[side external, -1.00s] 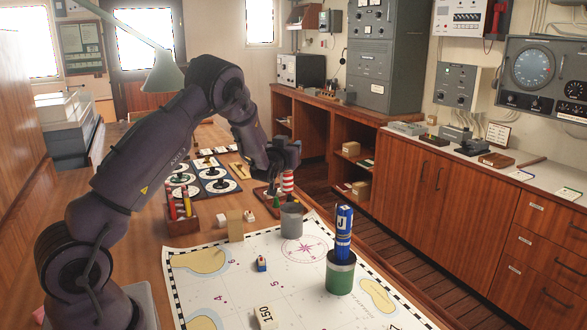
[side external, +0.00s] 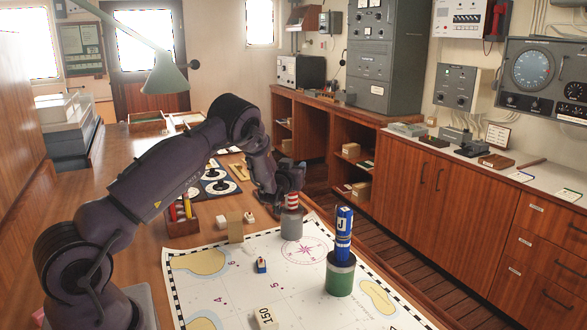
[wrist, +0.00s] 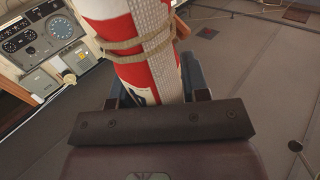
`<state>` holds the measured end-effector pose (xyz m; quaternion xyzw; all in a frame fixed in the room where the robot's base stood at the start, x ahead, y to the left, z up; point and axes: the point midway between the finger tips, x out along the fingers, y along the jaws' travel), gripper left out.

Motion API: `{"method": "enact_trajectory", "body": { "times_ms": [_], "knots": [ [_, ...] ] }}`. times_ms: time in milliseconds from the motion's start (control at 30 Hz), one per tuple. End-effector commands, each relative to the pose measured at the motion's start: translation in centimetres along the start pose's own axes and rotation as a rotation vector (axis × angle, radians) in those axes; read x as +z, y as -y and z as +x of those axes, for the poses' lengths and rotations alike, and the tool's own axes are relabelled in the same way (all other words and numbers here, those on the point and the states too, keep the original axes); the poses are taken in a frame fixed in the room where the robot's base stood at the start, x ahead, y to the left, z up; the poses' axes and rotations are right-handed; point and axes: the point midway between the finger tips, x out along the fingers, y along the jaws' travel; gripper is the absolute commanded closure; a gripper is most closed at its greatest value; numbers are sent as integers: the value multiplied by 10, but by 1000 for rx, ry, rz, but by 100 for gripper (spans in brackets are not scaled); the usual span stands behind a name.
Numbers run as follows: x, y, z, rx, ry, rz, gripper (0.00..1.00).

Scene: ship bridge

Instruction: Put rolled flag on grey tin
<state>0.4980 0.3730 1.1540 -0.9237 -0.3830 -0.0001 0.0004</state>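The rolled flag (side external: 292,201) is red and white striped and stands roughly upright under my gripper (side external: 287,184). In the wrist view the flag (wrist: 135,45), tied with tan cord, sits between the fingers, and my gripper (wrist: 155,98) is shut on it. The grey tin (side external: 291,225) stands on the chart directly below the flag. The flag's lower end meets the tin's top edge in the side view; I cannot tell whether they touch. The tin is not seen in the wrist view.
A blue rolled flag (side external: 344,232) stands on a green tin (side external: 340,277) to the right on the chart (side external: 225,290). A small wooden block (side external: 235,227), a pencil box (side external: 182,222) and a white block marked 150 (side external: 265,318) are nearby. The chart's middle is mostly clear.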

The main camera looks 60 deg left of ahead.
Motion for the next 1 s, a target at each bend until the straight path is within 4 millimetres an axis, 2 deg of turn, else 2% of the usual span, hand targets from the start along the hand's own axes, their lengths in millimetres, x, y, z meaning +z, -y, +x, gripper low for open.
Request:
{"method": "enact_trajectory", "body": {
  "times_ms": [33, 67, 100, 467, 667, 1000],
  "knots": [
    [0, 0, 0, 0, 0, 0, 45],
    [0, 0, 0, 0, 0, 0, 39],
    [0, 0, 0, 0, 0, 0, 36],
    [-3, 0, -4, 0, 1, 0, 36],
    [-3, -1, -33, 1, 3, -1, 36],
    [-3, 0, -98, 1, 1, 1, 36]
  ]
}}
